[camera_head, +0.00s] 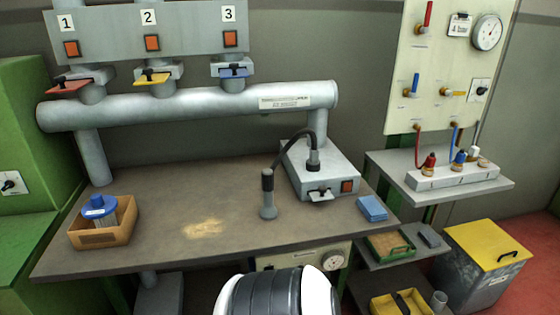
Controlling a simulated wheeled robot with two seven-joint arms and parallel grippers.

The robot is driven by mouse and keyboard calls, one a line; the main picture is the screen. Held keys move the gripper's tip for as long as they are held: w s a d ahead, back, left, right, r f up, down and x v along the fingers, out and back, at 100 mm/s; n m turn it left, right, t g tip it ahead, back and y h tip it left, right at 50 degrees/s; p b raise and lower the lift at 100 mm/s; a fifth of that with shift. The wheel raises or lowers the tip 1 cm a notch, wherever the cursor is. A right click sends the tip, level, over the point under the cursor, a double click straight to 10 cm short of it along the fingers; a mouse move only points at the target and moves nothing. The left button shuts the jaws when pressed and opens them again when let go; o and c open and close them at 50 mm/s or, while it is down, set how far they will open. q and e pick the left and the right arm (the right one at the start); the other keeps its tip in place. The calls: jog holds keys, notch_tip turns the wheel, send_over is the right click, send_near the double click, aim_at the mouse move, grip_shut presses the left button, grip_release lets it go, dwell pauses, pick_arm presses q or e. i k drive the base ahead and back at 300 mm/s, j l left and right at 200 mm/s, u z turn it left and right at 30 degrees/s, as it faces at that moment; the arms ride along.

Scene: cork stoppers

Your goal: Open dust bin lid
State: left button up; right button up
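The dust bin (477,286) is a grey box standing on the floor at the lower right. Its yellow lid (487,245) lies shut on top. A dark handle (508,254) sits on the lid's right part. A small label shows on the bin's side, too small to read. Neither of my grippers is in view. A white and dark grey rounded part of my own body shows at the bottom centre.
A workbench (150,238) fills the middle, with a cardboard box (103,236), a dust patch (203,228) and a grey machine (320,170). A shelf (490,190) juts out above and behind the bin. A low shelf with a green tray (390,246) and a yellow tray (385,306) stand left of it.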

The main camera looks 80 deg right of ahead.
aim_at(491, 247)
jog(key=z, duration=4.35)
jog(key=u, duration=0.3)
jog(key=i+l+u, duration=0.75)
jog(key=l, duration=0.15)
